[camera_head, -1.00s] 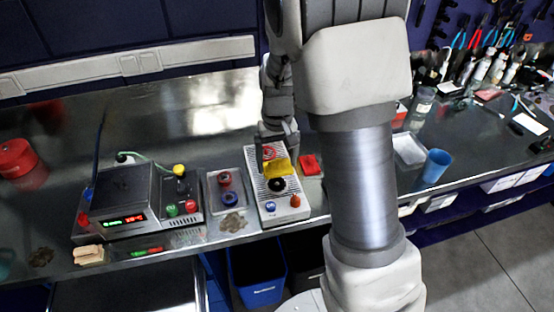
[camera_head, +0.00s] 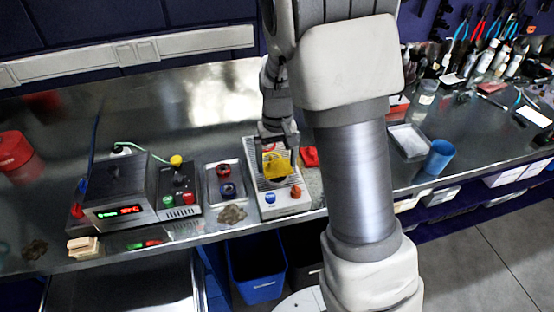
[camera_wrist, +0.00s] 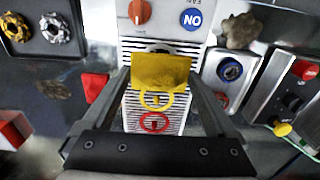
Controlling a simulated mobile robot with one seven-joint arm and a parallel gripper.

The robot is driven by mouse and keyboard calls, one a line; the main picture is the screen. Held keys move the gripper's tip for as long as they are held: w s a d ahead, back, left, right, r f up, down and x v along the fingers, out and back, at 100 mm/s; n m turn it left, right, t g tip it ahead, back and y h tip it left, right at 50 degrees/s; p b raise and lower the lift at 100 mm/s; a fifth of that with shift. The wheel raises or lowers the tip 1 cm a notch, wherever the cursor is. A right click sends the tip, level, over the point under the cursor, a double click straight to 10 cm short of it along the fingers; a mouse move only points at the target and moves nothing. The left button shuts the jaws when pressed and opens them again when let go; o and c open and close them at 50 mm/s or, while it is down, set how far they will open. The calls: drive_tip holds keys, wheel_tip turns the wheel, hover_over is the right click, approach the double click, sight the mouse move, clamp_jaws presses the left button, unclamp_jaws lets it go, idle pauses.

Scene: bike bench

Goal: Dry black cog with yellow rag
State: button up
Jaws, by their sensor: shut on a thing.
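The yellow rag (camera_head: 278,166) is held between the fingertips of my gripper (camera_head: 278,147), low over the white slotted device. In the wrist view, the rag (camera_wrist: 160,71) spans the gap between both fingers (camera_wrist: 160,76). The black cog is mostly hidden behind the rag; only a dark edge (camera_head: 271,182) shows just below it in the head view. I cannot tell whether rag and cog touch. A yellow cog (camera_wrist: 155,100) and a red cog (camera_wrist: 154,122) lie in line on the device.
A blue cup (camera_head: 438,157) stands farther right.

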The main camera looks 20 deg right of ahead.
drive_tip(key=shift+f+b, duration=0.5)
drive_tip(key=shift+f, duration=0.15)
idle(0.9)
drive_tip(key=shift+a, duration=0.1)
drive_tip(key=shift+a, duration=0.9)
drive_tip(key=shift+d, duration=2)
drive_tip(key=shift+a, duration=2)
